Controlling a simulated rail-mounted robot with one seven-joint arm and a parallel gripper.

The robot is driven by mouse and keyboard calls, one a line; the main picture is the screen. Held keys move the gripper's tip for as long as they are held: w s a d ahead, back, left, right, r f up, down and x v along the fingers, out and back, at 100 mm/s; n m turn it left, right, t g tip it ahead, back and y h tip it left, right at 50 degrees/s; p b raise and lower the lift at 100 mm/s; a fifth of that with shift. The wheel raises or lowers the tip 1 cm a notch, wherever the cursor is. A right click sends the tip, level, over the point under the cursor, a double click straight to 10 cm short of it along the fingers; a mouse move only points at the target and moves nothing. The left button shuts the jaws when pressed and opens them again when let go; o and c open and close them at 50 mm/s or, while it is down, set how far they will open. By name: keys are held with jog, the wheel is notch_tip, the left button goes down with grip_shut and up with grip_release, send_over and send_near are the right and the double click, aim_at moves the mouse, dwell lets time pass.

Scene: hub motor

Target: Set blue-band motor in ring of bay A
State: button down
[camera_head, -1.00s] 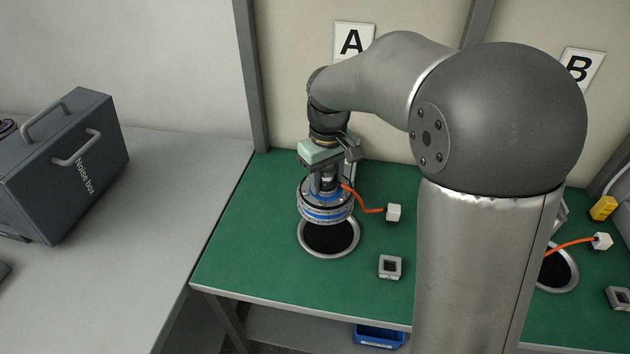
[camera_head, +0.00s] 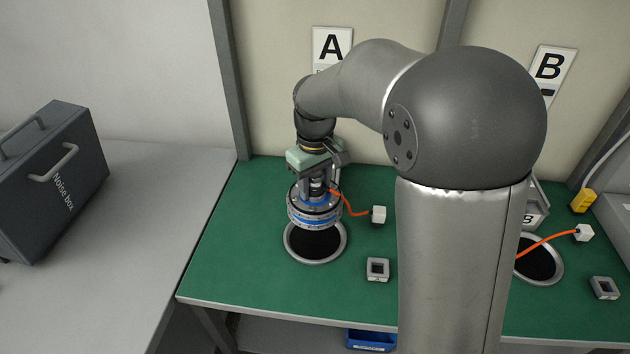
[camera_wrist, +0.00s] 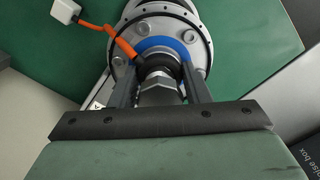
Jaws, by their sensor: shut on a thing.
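The blue-band motor (camera_head: 314,212) is a round metal hub with blue bands, and an orange cable runs from it to a white plug (camera_head: 378,214). My gripper (camera_head: 318,184) is shut on the motor's top shaft and holds it upright. In the wrist view the motor (camera_wrist: 196,40) shows below the jaws (camera_wrist: 160,92) with its blue ring and orange cable. The ring of bay A (camera_head: 289,252) is a grey rim around a dark opening in the green bench. The motor is above the ring's back part, seemingly clear of it; its underside is hidden.
A grey square socket (camera_head: 377,270) lies right of the ring. Sign A (camera_head: 332,46) is on the back wall. Bay B's ring (camera_head: 556,270) is partly behind my arm. A dark Noise box (camera_head: 60,185) stands on the left grey table. A blue bin (camera_head: 371,340) is below the bench.

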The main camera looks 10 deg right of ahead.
jog(key=shift+f+b, duration=2.3)
jog(key=shift+f, duration=1.25)
jog(key=shift+f, duration=0.15)
jog(key=shift+f+b, duration=0.45)
jog(key=shift+f, duration=0.15)
jog(key=shift+f, duration=0.1)
jog(key=shift+f+b, duration=0.3)
jog(key=shift+f, duration=0.15)
jog(key=shift+f+b, duration=0.45)
jog(key=shift+f, duration=0.2)
